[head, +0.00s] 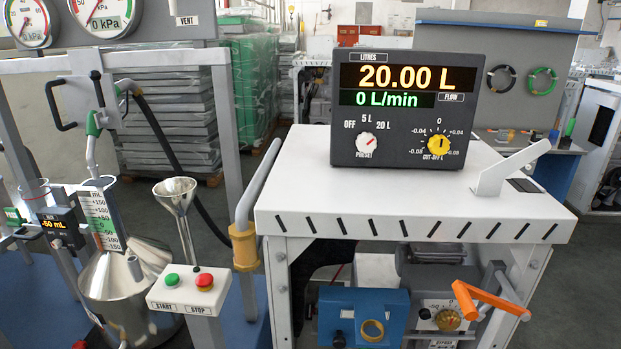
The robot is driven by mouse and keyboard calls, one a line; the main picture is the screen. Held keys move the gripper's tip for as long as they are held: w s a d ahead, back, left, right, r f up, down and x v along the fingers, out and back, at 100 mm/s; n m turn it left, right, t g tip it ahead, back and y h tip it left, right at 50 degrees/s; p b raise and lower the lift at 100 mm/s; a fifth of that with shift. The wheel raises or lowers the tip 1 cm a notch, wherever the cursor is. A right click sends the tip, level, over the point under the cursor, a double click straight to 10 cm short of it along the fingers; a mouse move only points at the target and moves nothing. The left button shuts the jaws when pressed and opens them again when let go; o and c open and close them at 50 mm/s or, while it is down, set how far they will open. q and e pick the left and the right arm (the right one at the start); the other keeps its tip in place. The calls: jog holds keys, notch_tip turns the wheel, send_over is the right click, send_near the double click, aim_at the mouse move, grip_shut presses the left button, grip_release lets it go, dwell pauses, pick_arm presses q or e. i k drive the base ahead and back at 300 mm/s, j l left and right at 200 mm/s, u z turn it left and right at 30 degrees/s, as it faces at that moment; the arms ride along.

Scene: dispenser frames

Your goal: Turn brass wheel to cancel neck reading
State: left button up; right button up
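A small round brass wheel (448,319) sits on a grey panel low under the white-topped bench, right of a blue box. A "-50" mark shows beside it; the rest of its scale is too small to read. The neck reading display (53,224) at the left shows -50 mL. Beside it the neck scale (101,220) runs from +150 to -150 above a steel measuring can (120,295). The can's liquid level cannot be made out. Neither of my grippers shows in the head view.
The meter box (403,110) on the white bench (330,190) reads 20.00 L and 0 L/min. An orange lever (490,300) stands out in front, right of the brass wheel. A START/STOP box (188,290) and steel funnel (175,195) stand left of the bench.

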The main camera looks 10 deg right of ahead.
aim_at(448, 321)
jog(key=z, duration=1.25)
